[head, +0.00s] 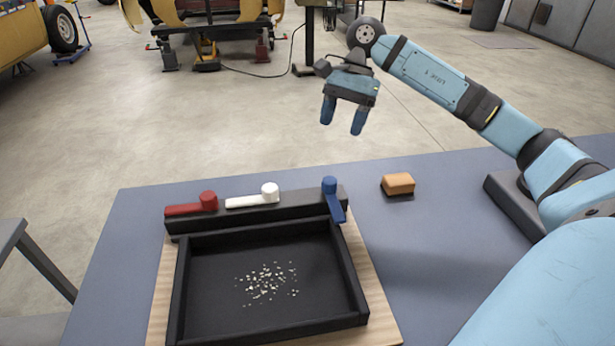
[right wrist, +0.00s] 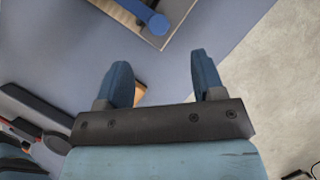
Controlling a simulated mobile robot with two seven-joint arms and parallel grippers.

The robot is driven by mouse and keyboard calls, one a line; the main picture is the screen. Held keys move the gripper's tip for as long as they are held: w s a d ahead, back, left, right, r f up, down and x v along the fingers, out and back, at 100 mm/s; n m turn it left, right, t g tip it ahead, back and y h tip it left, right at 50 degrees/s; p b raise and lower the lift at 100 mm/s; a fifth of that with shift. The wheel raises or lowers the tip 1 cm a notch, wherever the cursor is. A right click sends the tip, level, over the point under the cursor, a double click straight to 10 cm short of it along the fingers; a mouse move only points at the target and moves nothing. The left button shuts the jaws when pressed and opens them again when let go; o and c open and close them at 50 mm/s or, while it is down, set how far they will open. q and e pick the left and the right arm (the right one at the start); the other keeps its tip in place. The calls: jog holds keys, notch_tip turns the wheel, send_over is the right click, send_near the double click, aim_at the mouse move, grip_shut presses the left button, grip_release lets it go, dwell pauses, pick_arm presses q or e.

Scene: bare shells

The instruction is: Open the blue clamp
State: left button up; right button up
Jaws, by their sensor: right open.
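The blue clamp (head: 334,201) is at the right end of a dark bar along the back of a black tray (head: 180,290). Its lever points toward the front of the table, while the red clamp (head: 192,205) and the white clamp (head: 252,197) have levers lying along the bar to the left. My right gripper (head: 342,128) is open and empty, above and behind the blue clamp, fingers pointing down. In the right wrist view the blue clamp (right wrist: 152,20) shows at the top, beyond the open fingers. My left gripper is not in view.
An orange-brown block (head: 398,184) lies on the blue-grey table right of the tray; it is partly hidden behind a finger in the wrist view. Small pale bits (head: 268,283) are scattered in the tray, which rests on a wooden board (head: 378,318). Table left of the board is clear.

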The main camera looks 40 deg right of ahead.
aim_at(330, 180)
jog(key=shift+h, duration=0.4)
jog(key=x, duration=0.8)
jog(key=b+x, duration=0.1)
jog(key=x, duration=0.3)
jog(key=shift+s+d+f, duration=0.1)
jog(key=shift+d+f, duration=0.15)
jog(key=shift+f, duration=0.25)
grip_shut()
